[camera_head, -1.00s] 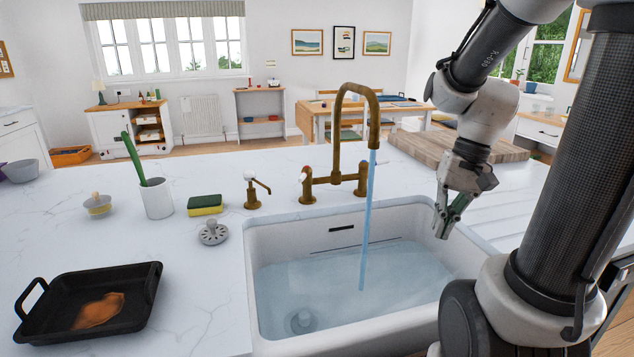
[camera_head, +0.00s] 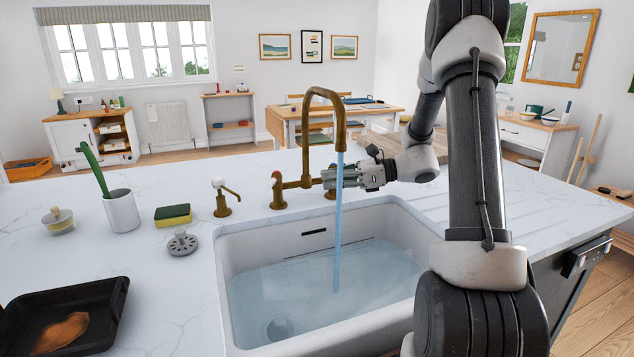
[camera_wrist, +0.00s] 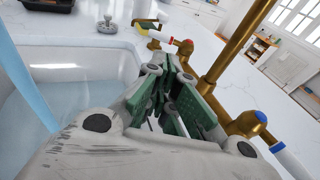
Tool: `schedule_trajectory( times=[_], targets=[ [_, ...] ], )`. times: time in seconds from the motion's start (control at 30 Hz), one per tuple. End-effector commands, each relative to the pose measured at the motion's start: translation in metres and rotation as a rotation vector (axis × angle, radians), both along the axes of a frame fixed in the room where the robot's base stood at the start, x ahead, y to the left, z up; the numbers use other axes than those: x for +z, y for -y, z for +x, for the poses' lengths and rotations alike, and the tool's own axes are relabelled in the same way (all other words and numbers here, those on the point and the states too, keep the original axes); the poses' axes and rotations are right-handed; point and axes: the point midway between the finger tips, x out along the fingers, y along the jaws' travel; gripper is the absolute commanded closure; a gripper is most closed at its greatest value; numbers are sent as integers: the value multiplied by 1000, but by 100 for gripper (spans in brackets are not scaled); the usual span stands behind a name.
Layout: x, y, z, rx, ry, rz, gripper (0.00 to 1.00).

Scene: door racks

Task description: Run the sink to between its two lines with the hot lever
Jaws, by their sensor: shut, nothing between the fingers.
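The white sink (camera_head: 226,268) holds clear blue water (camera_head: 320,300). A blue stream (camera_head: 338,220) runs into it from the brass tap (camera_head: 308,110). One thin dark line shows on the back wall, just above the water; I cannot make out a second. The hot lever (camera_wrist: 165,38), white with a red mark, shows beyond my gripper in the wrist view and at the tap's left in the head view (camera_head: 275,180). The blue-marked cold lever (camera_wrist: 262,118) is at the right of the wrist view. My gripper (camera_wrist: 168,95) is shut and empty near the tap, behind the stream in the head view (camera_head: 335,178).
A brass soap dispenser (camera_head: 223,198), yellow-green sponge (camera_head: 173,214), grey strainer (camera_head: 183,243) and white cup (camera_head: 121,212) stand left of the sink. A black pan (camera_head: 30,310) lies at front left. A wooden board (camera_head: 378,146) is behind my gripper.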

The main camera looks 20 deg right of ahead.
Motion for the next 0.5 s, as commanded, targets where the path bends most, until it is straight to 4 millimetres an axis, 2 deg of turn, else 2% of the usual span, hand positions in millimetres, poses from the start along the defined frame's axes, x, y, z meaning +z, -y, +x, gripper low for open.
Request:
schedule_trajectory(
  times=[0.3,0.5],
  targets=[
    [-13,-61,27,6,-1,-2,100],
    [-20,-92,42,5,1,-4,100]
  ],
)
